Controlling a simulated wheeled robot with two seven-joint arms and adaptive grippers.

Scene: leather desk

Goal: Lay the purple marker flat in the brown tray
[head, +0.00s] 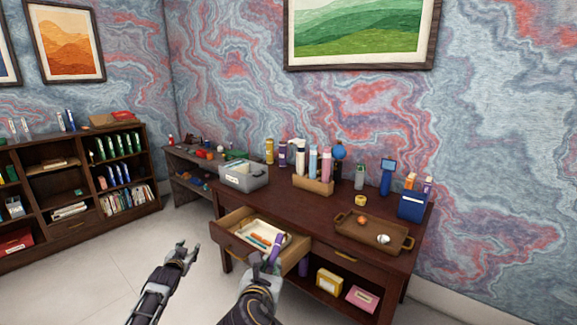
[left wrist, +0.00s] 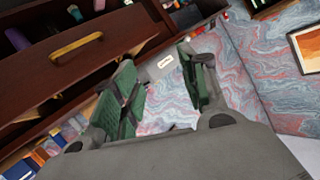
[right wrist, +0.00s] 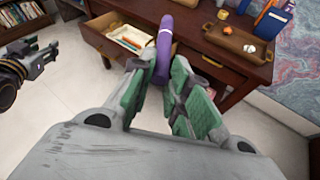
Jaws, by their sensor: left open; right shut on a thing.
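The purple marker (head: 276,247) is held by my right gripper (head: 264,263), in front of the open drawer. My left gripper (head: 186,253) is open and empty, left of the drawer over the floor.
The open drawer (head: 222,242) holds a white organizer with several pens. A grey bin (head: 243,177), a bottle rack (head: 313,186) and a blue box (head: 412,206) stand on the desk. Bare desk top lies between bin and tray.

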